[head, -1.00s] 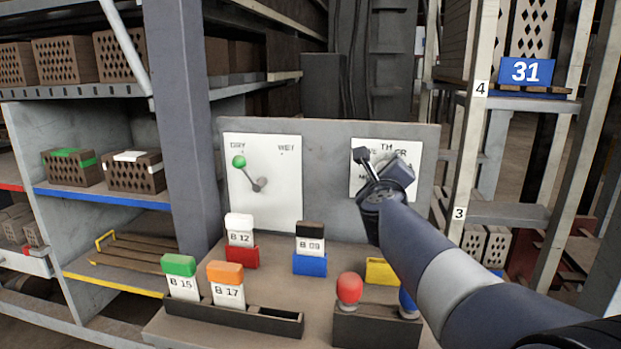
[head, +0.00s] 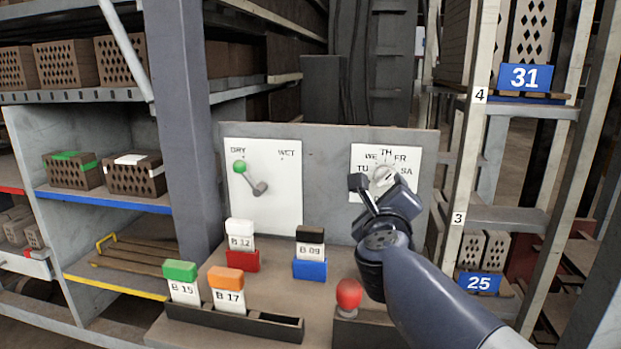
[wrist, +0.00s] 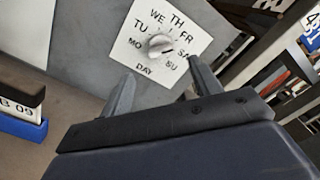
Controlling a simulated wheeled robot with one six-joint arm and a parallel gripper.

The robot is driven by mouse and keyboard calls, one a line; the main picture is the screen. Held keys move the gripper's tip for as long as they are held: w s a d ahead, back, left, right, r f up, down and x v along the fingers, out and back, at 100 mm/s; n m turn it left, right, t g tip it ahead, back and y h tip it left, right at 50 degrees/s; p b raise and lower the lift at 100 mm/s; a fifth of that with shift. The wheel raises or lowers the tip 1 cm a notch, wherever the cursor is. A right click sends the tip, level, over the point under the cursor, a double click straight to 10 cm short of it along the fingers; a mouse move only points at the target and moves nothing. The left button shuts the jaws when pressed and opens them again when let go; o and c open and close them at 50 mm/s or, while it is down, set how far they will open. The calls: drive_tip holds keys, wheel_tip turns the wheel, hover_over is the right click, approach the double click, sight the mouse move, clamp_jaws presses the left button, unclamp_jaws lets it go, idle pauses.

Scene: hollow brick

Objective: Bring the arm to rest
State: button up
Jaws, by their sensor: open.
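My gripper (head: 371,186) is in front of the day dial panel (head: 409,160) in the head view. In the wrist view my gripper (wrist: 160,85) has its two fingers apart with nothing between them. The grey dial knob (wrist: 160,45) on the white day panel (wrist: 133,53) lies beyond the fingertips, apart from them as far as I can tell. Day letters such as WE, TH, FR and SA ring the knob. In the head view the knob (head: 382,178) is partly hidden by my gripper.
A DRY/WET lever (head: 250,178) with a green knob points toward DRY. Tagged blocks, B 12 (head: 240,242), B 09 (head: 310,250), B 15 (head: 183,287) and B 17 (head: 228,293), stand on the bench, near a red button (head: 349,294). Brick shelves flank both sides.

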sight(384, 182)
drive_tip(key=w, duration=0.3)
drive_tip(key=w+d, duration=0.1)
drive_tip(key=w, duration=0.2)
drive_tip(key=w+d+b, duration=0.1)
drive_tip(key=w, duration=0.2)
drive_tip(key=shift+w+r, duration=0.15)
drive_tip(key=shift+w, duration=0.2)
drive_tip(key=n+p, duration=0.1)
drive_tip(key=n, duration=0.2)
drive_tip(key=shift+s+a, duration=0.1)
drive_tip(key=shift+s, duration=0.05)
drive_tip(key=n+p, duration=0.1)
drive_tip(key=n, duration=0.1)
drive_tip(key=shift+n, duration=0.3)
drive_tip(key=n+p, duration=0.2)
drive_tip(key=n, duration=0.3)
drive_tip(key=shift+p, duration=0.3)
drive_tip(key=n+p, duration=0.3)
drive_tip(key=n, duration=0.3)
drive_tip(key=shift+f, duration=0.2)
drive_tip(key=n+p, duration=0.2)
drive_tip(key=n, duration=0.1)
drive_tip(key=shift+f+n, duration=0.25)
drive_tip(key=shift+n, duration=0.05)
